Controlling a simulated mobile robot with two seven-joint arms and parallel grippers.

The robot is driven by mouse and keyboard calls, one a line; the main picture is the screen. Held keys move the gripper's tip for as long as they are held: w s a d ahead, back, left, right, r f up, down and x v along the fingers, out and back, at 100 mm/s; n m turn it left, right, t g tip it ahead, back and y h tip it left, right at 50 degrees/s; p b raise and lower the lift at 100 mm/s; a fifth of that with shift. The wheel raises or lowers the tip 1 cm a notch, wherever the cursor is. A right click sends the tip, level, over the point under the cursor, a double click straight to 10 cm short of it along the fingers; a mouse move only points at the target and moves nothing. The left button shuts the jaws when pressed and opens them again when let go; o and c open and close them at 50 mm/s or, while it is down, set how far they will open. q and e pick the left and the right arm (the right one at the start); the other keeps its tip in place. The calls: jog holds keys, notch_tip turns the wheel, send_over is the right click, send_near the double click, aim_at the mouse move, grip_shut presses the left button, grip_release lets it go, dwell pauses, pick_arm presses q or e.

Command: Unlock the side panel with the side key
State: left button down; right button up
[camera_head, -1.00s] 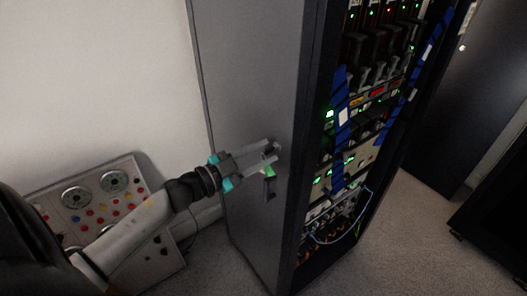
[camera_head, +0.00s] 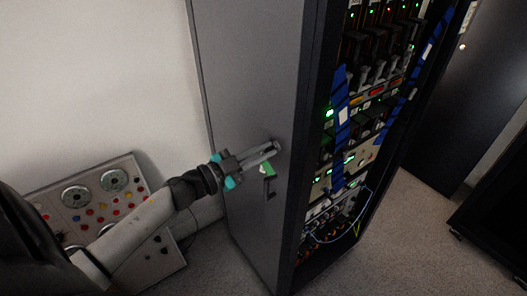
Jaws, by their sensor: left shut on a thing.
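The side panel (camera_head: 247,75) is the tall grey face of the rack cabinet. My left gripper (camera_head: 274,148) reaches it from the left, with its fingertips at the panel near a dark latch handle (camera_head: 270,186). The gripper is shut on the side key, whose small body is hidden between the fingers. A green tag (camera_head: 267,168) hangs just below the fingers. The lock is covered by the fingertips, so I cannot tell how deep the key sits in it. My right gripper is not in view.
The cabinet's open front shows racked equipment (camera_head: 345,165) with green lights, blue straps and cables. A control panel (camera_head: 95,200) with dials and colored buttons stands at the left by the wall. Carpet (camera_head: 400,235) is clear to the right. A dark cabinet stands at the far right.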

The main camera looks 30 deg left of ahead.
pick_arm(q)
jog(key=shift+m, duration=0.3)
jog(key=m, duration=0.2)
jog(key=shift+m, duration=0.3)
jog(key=m, duration=0.2)
jog(key=shift+f+m, duration=0.1)
jog(key=shift+m, duration=0.3)
jog(key=m+b, duration=0.1)
jog(key=m, duration=0.4)
jog(key=shift+d+f+m, duration=0.1)
jog(key=shift+f+m, duration=0.05)
jog(key=shift+m, duration=0.25)
jog(key=c, duration=0.9)
grip_release()
jog(key=shift+c, duration=0.2)
jog(key=shift+s, duration=0.1)
